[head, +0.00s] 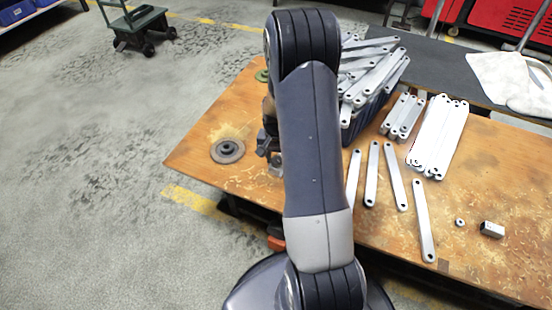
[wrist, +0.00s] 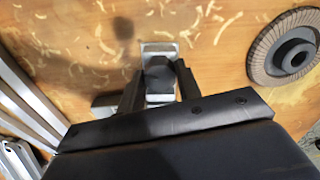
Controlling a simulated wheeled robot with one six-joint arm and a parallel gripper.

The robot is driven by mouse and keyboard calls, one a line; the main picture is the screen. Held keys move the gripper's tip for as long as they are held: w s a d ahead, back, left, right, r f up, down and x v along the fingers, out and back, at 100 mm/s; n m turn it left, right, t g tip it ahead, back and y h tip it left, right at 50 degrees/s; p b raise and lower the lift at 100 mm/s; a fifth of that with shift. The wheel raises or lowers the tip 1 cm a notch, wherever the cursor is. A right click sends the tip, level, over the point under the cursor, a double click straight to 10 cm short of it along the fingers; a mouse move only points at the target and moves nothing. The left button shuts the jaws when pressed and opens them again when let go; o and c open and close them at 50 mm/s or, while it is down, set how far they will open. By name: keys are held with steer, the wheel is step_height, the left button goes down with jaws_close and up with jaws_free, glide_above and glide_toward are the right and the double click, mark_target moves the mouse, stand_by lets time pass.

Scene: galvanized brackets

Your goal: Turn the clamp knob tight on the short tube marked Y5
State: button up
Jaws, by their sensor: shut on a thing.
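In the wrist view, my gripper (wrist: 160,84) is shut on a dark knob-like part (wrist: 158,70). A silver metal piece (wrist: 158,48) shows just beyond the knob, low over the wooden table. I cannot read a Y5 mark, and the tube itself cannot be made out. In the head view, my own arm hides most of this spot. Only part of the dark gripper (head: 268,142) shows left of the arm, with a bit of silver metal (head: 276,168) under it.
A grinding disc (head: 228,150) lies left on the wooden table (head: 480,270). Several flat bars (head: 421,215) lie to the right, near a dark crate (head: 362,118) heaped with bars. A small nut (head: 459,222) and metal block (head: 492,230) lie front right.

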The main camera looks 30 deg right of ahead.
steer(key=m, duration=0.6)
steer(key=shift+m, duration=0.3)
steer(key=m, duration=0.6)
steer(key=o, duration=0.8)
steer(key=shift+m, duration=0.3)
step_height(320, 180, up, 6)
steer(key=p, duration=0.4)
steer(key=shift+r+p, duration=0.1)
steer(key=shift+p, duration=0.25)
